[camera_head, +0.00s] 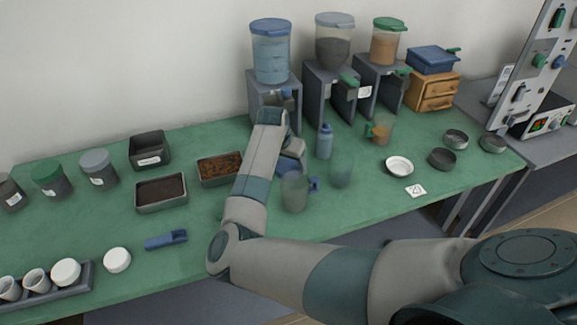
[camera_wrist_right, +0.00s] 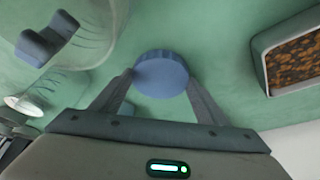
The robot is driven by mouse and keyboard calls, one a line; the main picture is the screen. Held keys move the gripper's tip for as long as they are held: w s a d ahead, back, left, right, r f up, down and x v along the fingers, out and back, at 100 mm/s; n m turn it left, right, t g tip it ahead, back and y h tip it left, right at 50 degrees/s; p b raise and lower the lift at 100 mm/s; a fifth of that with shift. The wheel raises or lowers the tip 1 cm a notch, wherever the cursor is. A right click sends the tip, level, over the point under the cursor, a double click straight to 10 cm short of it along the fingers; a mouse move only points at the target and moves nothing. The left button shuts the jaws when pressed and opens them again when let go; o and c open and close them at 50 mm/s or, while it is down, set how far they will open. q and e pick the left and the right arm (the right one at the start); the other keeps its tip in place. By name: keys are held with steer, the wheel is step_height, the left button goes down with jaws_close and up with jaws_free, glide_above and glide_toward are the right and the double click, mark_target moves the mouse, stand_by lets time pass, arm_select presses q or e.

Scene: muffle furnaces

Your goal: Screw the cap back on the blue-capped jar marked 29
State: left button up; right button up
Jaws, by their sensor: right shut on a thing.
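My right gripper (camera_wrist_right: 160,82) is shut on a round blue cap (camera_wrist_right: 161,76) with a ridged rim, one finger on each side, seen from above. Whether a jar stands under the cap is hidden in the right wrist view. In the head view, my right gripper (camera_head: 291,155) is partly hidden by my own arm, between the tray of brown granules and the clear mug. The cap and any jar below it are hidden there. No jar label reading 29 can be made out. My left gripper is not in view.
A brown-filled tray (camera_head: 201,172) is left of the gripper. A clear mug (camera_head: 295,191), clear beaker (camera_head: 341,171) and blue bottle (camera_head: 324,142) stand close on the right. Hopper dispensers (camera_head: 271,52) stand behind. A blue scoop (camera_head: 166,240) lies front left, with free green table around it.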

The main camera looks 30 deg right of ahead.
mark_target(288, 167)
step_height(288, 167, up, 6)
steer(key=shift+f+b, duration=0.2)
steer(key=shift+b, duration=0.4)
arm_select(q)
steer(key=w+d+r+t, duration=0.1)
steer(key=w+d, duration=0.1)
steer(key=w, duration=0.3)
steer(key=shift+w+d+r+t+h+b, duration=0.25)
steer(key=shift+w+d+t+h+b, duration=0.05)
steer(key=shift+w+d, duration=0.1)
arm_select(e)
step_height(288, 167, up, 4)
steer(key=shift+r, duration=0.1)
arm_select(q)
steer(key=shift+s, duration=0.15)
